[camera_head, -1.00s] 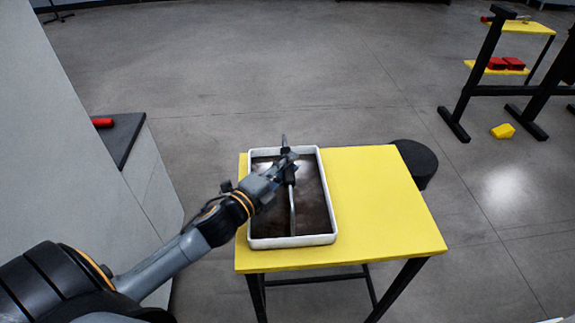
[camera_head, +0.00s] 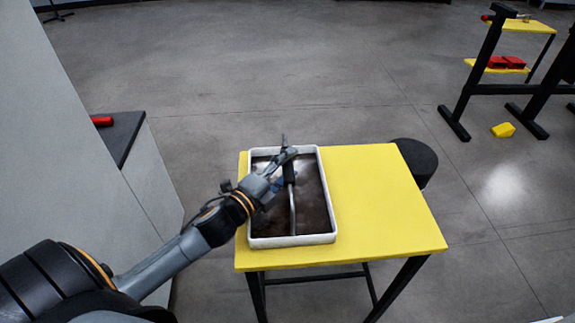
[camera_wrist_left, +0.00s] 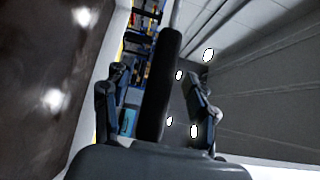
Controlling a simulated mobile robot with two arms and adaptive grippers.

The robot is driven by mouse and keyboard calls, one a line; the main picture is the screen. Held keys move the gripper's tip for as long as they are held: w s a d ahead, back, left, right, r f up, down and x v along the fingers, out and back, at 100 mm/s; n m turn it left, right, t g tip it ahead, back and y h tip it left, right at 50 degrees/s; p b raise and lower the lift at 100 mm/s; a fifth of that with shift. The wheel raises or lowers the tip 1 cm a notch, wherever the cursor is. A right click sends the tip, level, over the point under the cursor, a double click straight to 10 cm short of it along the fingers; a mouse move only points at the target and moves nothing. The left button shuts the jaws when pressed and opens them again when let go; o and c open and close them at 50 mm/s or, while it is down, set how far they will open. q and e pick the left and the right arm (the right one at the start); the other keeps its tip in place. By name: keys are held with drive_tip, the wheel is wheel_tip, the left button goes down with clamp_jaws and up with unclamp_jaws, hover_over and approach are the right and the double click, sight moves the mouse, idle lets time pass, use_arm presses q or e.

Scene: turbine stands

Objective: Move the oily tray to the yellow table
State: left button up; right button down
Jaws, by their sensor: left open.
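The oily tray (camera_head: 318,205) is white-rimmed with a dark, shiny, wet-looking inside. It rests on the left part of the yellow table (camera_head: 385,205). A bar with a black grip (camera_head: 289,168) runs along the tray's middle. My left gripper (camera_head: 278,166) is over the tray at this grip. In the left wrist view my left gripper (camera_wrist_left: 160,88) has its fingers apart, with the black grip (camera_wrist_left: 160,85) between them and gaps on both sides. The dark tray inside (camera_wrist_left: 50,90) fills that view's left side. My right gripper is not in view.
A black round stool (camera_head: 415,160) stands behind the table's right side. A grey block with a dark top (camera_head: 125,135) and a red item (camera_head: 102,122) is at left. Black stands with yellow shelves (camera_head: 497,67) are at far right. The table's right half is bare.

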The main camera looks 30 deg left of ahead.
use_arm(q)
drive_tip(key=s+a, duration=0.1)
drive_tip(key=s, duration=0.5)
drive_tip(key=shift+s+p, duration=0.4)
drive_tip(key=shift+a, duration=0.1)
idle(0.4)
